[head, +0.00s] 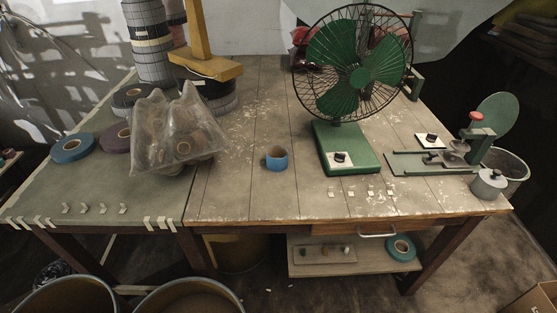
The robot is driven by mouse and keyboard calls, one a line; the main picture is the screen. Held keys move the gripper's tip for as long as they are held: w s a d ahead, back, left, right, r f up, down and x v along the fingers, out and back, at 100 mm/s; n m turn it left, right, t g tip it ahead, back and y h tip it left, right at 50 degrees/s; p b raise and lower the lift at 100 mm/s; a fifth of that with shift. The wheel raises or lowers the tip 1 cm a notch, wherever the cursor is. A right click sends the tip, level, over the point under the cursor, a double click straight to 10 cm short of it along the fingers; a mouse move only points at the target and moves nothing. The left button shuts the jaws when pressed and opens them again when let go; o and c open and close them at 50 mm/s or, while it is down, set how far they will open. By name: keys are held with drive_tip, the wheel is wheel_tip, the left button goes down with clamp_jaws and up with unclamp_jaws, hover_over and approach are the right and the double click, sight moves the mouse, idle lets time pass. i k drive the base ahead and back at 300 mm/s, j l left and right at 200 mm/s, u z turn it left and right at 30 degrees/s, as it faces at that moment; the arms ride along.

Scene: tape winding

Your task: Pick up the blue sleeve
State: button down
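A small blue sleeve (276,164) stands upright on the wooden table, left of the green fan's base. It is a short blue ring with a brownish opening on top. Nothing covers it in the head view, and bare tabletop surrounds it. A larger flat blue tape roll (73,148) lies on the left table. Another blue roll (401,248) rests on the shelf below. My gripper is not in view.
The green fan (347,146) stands right of the sleeve. A plastic bag of rolls (178,140) lies to the left, before stacked rolls and a yellow stand (205,66). A green tape device (444,158) and a metal pot (489,184) are at the right. The tabletop before the sleeve is clear.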

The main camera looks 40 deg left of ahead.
sight(277, 155)
drive_tip(key=u, duration=1.15)
drive_tip(key=i+l+u, duration=0.15)
drive_tip(key=u, duration=0.2)
drive_tip(key=i+l+u, duration=0.1)
drive_tip(key=l+u, duration=0.3)
drive_tip(key=i+l+u, duration=0.1)
drive_tip(key=l+u, duration=0.6)
